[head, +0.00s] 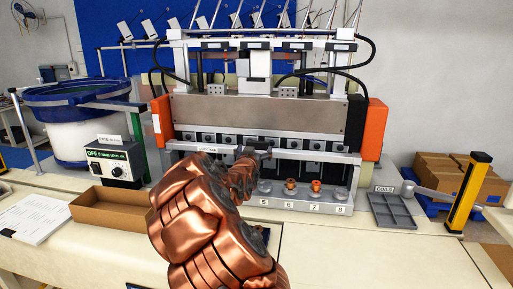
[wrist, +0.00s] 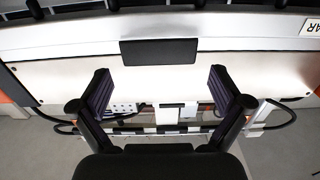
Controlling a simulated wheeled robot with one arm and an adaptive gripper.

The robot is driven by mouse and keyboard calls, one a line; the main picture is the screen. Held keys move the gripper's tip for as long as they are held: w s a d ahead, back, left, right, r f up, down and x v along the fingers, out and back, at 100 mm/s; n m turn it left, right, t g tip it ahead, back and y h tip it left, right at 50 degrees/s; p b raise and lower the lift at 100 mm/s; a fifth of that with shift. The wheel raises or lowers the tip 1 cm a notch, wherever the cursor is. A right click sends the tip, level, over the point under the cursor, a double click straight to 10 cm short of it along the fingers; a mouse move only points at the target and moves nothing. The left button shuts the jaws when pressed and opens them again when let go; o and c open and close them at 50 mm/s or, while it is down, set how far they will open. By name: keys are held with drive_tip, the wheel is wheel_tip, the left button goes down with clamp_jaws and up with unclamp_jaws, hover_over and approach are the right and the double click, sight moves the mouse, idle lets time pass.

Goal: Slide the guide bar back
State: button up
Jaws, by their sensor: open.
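The guide bar (head: 320,156) is a long pale bar across the front of the feeder machine, with a label at its left part. In the wrist view the guide bar (wrist: 60,45) runs across the top, with part of its label at upper right. A black rectangular grip (wrist: 158,51) sits at its middle. My gripper (wrist: 160,82) is open and empty, its two fingers spread wider than the grip, which lies just past the fingertips. In the head view my gripper (head: 257,152) is at the bar's middle, and my arm hides the left part of the lower row.
Numbered stations (head: 290,198) stand below the bar, two with copper-coloured parts. A cardboard tray (head: 110,207) and control box (head: 115,162) are at left. A grey divided tray (head: 391,211) and yellow-black post (head: 474,190) are at right.

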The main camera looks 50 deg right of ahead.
drive_tip(key=v, duration=0.6)
drive_tip(key=shift+a, duration=0.2)
drive_tip(key=shift+s, duration=0.1)
idle(0.4)
